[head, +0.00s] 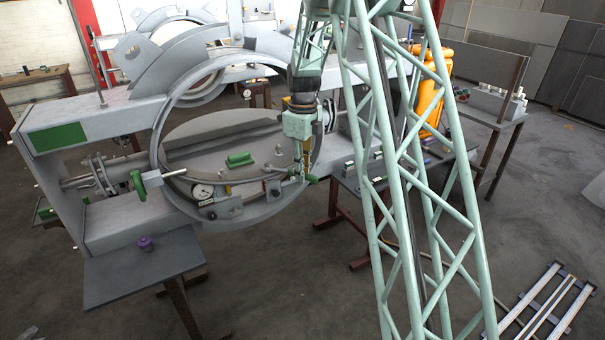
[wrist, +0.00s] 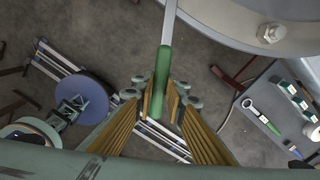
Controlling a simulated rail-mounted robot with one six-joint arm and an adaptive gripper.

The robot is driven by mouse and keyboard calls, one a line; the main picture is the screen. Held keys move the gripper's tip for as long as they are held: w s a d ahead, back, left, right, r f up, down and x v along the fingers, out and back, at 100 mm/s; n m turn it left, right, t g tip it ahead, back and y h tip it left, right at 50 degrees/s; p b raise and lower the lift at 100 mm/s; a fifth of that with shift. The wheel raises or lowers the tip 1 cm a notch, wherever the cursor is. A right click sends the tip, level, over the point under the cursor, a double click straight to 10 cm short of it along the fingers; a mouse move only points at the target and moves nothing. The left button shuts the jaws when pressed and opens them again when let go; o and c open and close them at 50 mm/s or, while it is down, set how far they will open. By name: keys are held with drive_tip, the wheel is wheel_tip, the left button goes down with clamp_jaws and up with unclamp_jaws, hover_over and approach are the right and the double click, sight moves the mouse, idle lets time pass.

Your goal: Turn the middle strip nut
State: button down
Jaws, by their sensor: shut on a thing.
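My gripper (head: 303,172) is at the right front of the large grey damper ring (head: 237,216). In the wrist view my gripper (wrist: 168,98) has its fingers closed around a green handle (wrist: 163,70), with a thin metal shaft (wrist: 169,22) running up out of the picture. The handle's green end (head: 312,179) shows beside the fingers in the head view. The far end of the shaft is out of the wrist view. A hex nut (wrist: 271,33) sits on the grey ring flange at the upper right. I cannot tell which nut is the middle strip nut.
A green handle (head: 240,159) and a round gauge (head: 202,191) are at the ring's disc. A purple knob (head: 145,243) stands on the front left shelf (head: 120,279). A side table (wrist: 249,131) holds a green-handled spanner (wrist: 262,118).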

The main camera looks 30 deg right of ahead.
drive_tip(key=shift+r+p, duration=0.3)
drive_tip(key=shift+r, duration=0.4)
idle(1.0)
drive_tip(key=shift+r, duration=0.3)
drive_tip(key=shift+r+p, duration=0.7)
drive_tip(key=shift+r, duration=0.55)
